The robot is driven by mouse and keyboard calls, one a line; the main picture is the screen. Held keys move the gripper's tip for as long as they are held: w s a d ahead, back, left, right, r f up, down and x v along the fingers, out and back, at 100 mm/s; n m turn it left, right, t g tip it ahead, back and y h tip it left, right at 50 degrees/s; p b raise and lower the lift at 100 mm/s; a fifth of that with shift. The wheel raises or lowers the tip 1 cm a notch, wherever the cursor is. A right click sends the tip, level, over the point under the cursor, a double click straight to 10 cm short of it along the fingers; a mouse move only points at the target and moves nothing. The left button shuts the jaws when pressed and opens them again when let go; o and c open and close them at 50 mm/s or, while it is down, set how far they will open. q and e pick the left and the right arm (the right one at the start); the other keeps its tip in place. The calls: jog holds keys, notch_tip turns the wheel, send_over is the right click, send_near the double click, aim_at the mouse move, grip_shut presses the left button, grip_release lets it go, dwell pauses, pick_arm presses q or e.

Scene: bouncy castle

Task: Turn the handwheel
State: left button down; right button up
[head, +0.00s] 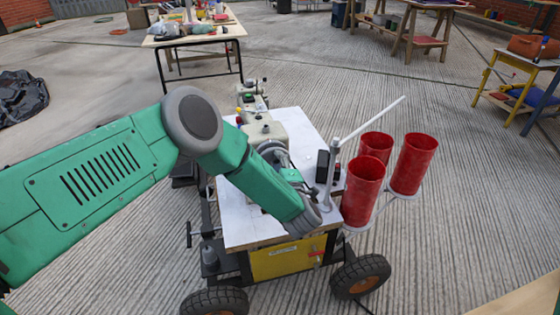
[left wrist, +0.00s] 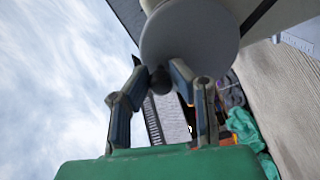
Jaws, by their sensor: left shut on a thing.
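A cream sewing machine (head: 265,130) stands on the white top of a wheeled cart. Its round handwheel (head: 270,147) is at the near end, partly hidden by my gripper. My left gripper (head: 284,162) reaches the handwheel from the near side. In the left wrist view its two fingers (left wrist: 160,76) close in on the knob from both sides. My right gripper is not in view.
A cart wheel (head: 360,276) is in front. Worktables (head: 195,35) stand behind.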

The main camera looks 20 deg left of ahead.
pick_arm(q)
jog(key=shift+w+a+r, duration=0.1)
jog(key=shift+a, duration=0.15)
jog(key=c, duration=1.6)
grip_release()
jog(key=shift+c, duration=0.2)
jog(key=shift+o, duration=1.1)
jog(key=shift+s+d, duration=0.15)
jog(key=shift+s, duration=0.05)
jog(key=v, duration=1.1)
jog(key=shift+s+d, duration=0.15)
jog(key=shift+d, duration=0.05)
jog(key=shift+f, duration=0.25)
